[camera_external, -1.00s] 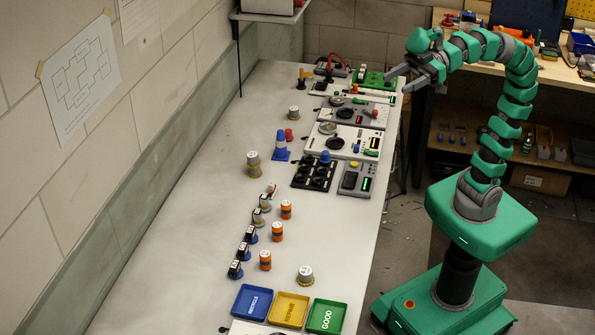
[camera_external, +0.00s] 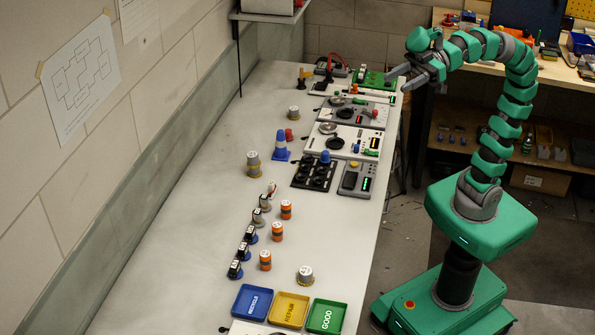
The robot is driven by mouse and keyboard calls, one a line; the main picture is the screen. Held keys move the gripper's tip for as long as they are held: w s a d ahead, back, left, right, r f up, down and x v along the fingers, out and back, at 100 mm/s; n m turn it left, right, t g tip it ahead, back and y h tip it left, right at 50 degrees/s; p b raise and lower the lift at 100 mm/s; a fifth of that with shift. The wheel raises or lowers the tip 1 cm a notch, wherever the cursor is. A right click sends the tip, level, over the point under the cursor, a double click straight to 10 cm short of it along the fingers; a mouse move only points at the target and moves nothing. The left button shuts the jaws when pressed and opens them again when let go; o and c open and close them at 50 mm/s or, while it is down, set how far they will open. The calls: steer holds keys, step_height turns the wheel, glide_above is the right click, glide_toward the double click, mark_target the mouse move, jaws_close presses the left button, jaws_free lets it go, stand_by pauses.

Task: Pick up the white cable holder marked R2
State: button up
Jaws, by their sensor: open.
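My gripper (camera_external: 398,79) is open and empty, raised above the far right edge of the bench. Three white-topped grey round pieces stand on the bench: one near the front right (camera_external: 305,275), one at the left (camera_external: 253,164) and one farther back (camera_external: 293,112). Their markings are too small to read, so I cannot tell which, if any, is the cable holder marked R2. A slanting row of small dark and white pieces (camera_external: 250,234) stands on blue and grey bases; their labels are also unreadable. My gripper is well apart from all of these.
Blue (camera_external: 252,302), yellow (camera_external: 289,309) and green (camera_external: 326,316) trays lie at the front. Several orange cylinders (camera_external: 277,231) stand mid-bench. The bench's left side is clear.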

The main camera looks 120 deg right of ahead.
steer(key=w+d+f+m+g+p, duration=0.1)
steer(key=w+f+m+p, duration=0.1)
steer(key=w+f, duration=1.1)
steer(key=m+g+h+p, duration=0.2)
steer(key=m+g+h, duration=0.3)
steer(key=m+h, duration=0.3)
glide_toward(272, 188)
steer(key=shift+d+f+n+h+b, duration=0.5)
steer(key=shift+d+f+h, duration=0.1)
steer(key=shift+h, duration=0.1)
steer(key=shift+b+x, duration=0.5)
steer(key=shift+x, duration=2.65)
steer(key=shift+w+r, duration=0.1)
steer(key=shift+r, duration=0.05)
jaws_close()
